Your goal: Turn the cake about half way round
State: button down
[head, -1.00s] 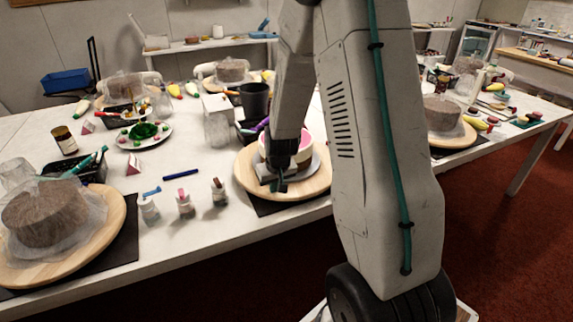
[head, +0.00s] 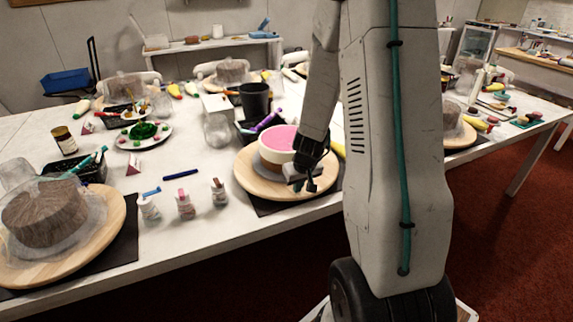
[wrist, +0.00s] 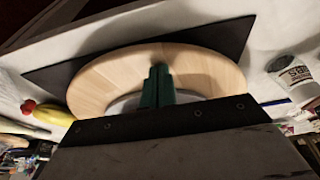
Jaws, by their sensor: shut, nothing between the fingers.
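The cake (head: 279,142) has a pink top and pale side and sits on a round wooden turntable (head: 249,176) near the table's front edge. My gripper (head: 312,184) is over the front right part of the turntable, beside the cake, and partly hides it. In the wrist view the green fingertips of my gripper (wrist: 157,86) are together with nothing between them, over the wooden turntable (wrist: 100,84). A grey disc (wrist: 125,104) shows behind the fingers. Whether the fingertips touch the turntable I cannot tell.
A black mat (head: 266,207) lies under the turntable. Several small bottles (head: 185,205) stand to its left, with a blue marker (head: 181,175) behind them. A dark cup (head: 254,100) stands behind the cake. Another turntable (head: 105,225) with a wrapped brown cake (head: 45,217) is at left.

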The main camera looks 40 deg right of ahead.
aim_at(325, 180)
jog(key=d, duration=0.1)
jog(key=s+d, duration=0.1)
jog(key=d, duration=0.1)
jog(key=s+d, duration=0.1)
jog(key=shift+d, duration=0.3)
jog(key=shift+d, duration=3.2)
jog(key=shift+r, duration=1.45)
